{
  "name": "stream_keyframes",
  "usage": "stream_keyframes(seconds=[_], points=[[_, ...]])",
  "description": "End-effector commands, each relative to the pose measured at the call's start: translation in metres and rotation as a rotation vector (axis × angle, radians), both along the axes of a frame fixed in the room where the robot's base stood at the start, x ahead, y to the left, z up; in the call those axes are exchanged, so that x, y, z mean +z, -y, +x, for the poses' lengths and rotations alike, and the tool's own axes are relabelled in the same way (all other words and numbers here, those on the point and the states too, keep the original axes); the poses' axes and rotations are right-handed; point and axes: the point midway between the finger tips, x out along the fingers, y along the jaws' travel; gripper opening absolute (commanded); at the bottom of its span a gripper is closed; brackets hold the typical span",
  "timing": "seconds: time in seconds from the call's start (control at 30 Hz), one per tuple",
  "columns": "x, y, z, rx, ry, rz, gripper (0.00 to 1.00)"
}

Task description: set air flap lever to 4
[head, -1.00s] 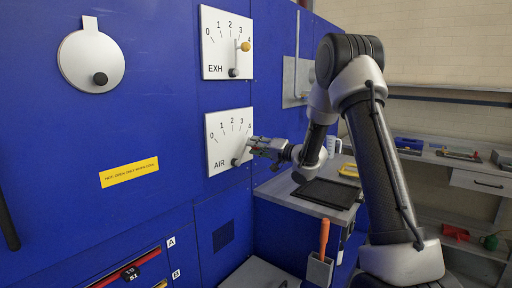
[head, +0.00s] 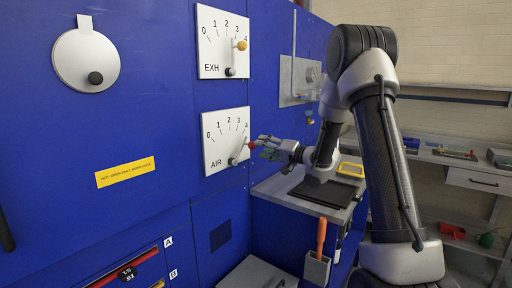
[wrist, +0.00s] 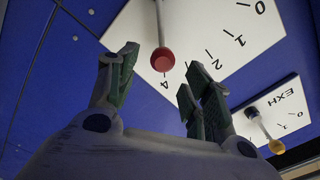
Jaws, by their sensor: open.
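The white AIR plate (head: 215,150) is on the blue panel, with a scale from 0 to 4. Its lever pivots at the lower right of the plate and leans up and right, ending in a red knob (head: 251,145). The lever lies at or close to the 4 mark; the exact reading is hard to tell at this angle. In the wrist view the red knob (wrist: 162,60) appears close to the printed 4. My gripper (head: 261,149) is open, just right of the knob. In the wrist view its fingers spread on either side of the knob, apparently not touching it.
The EXH plate (head: 213,55), with a yellow-knobbed lever (head: 241,45), sits above the AIR plate. A round disc cover (head: 86,60) and yellow label (head: 125,172) are at left. A bench with a dark tray (head: 322,193) stands below right of my gripper.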

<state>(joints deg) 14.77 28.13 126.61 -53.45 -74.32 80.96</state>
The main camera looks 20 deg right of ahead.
Motion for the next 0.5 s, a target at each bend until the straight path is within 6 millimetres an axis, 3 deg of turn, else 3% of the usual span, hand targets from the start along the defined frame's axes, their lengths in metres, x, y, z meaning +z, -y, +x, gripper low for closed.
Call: stream_keyframes(seconds=[0.2,0.5], points=[[0.0,0.028,-0.037,-0.004,0.0,0.0,0.5],[0.0,0.04,-0.054,-0.001,0.0,0.0,0.5]])
